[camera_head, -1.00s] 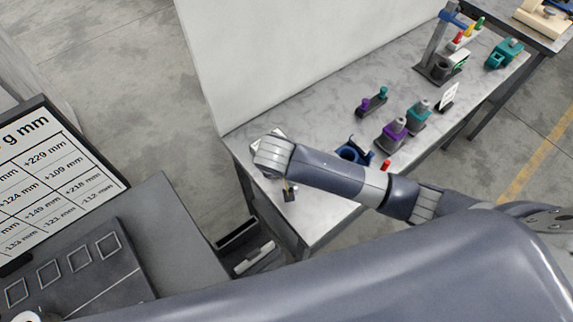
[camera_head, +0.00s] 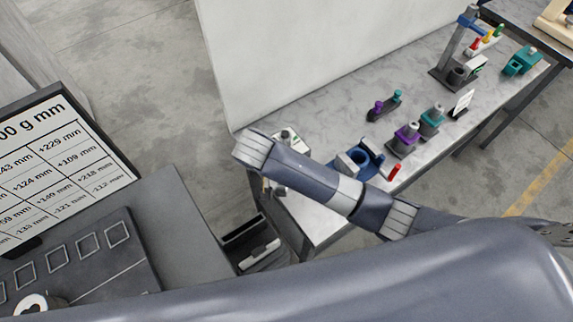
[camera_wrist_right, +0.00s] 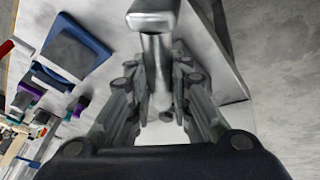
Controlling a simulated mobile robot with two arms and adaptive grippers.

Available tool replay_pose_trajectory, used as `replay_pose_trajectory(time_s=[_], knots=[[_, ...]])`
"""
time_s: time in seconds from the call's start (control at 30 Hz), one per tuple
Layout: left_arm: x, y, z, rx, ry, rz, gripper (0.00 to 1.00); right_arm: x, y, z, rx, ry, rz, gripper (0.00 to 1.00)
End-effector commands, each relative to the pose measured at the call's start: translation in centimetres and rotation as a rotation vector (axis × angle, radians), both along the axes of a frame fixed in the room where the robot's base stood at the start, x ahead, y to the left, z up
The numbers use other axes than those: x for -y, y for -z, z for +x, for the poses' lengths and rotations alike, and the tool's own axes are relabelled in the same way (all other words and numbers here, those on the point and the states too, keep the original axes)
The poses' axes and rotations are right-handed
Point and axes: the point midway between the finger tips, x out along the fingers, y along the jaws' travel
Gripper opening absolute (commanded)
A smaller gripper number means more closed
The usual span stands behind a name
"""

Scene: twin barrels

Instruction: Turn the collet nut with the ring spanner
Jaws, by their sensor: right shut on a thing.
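My right gripper (camera_wrist_right: 160,88) is shut on a grey metal tool (camera_wrist_right: 156,18) in the right wrist view. The tool's bright shaft runs between the fingers and a wider block tops it; I cannot tell whether it is the ring spanner. In the head view my right arm reaches left over the bench and hides this gripper. Purple (camera_head: 405,139) and teal (camera_head: 432,120) holders with grey tops stand on the bench; I cannot make out which part is the collet nut. My left gripper is not in view.
A blue fixture (camera_head: 369,152) and a red piece (camera_head: 394,172) lie close beside my arm. A pale device (camera_head: 288,139) shows behind it. A dark bar with purple and teal knobs (camera_head: 384,106) and a tall stand (camera_head: 460,50) are farther back. The bench (camera_head: 335,115) between is bare.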

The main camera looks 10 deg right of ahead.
Motion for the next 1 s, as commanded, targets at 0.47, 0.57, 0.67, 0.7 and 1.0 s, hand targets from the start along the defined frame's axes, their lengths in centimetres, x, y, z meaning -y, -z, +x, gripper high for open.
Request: replay_pose_trajectory(time_s=[0.47,0.57,0.67,0.7,1.0], knots=[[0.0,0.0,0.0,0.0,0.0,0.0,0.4,-0.7,0.0,0.2,0.0,0.047,0.002,0.0],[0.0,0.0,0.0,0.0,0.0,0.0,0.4,-1.1,0.0,0.3,-0.001,0.078,0.002,0.0],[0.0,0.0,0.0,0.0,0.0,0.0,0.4,-1.6,0.0,0.5,-0.002,0.125,0.002,0.0],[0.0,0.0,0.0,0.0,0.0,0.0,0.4,-1.9,0.0,0.6,-0.002,0.144,0.002,0.0],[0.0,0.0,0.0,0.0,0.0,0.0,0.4,-2.6,0.0,1.0,-0.001,0.218,0.0,0.0]])
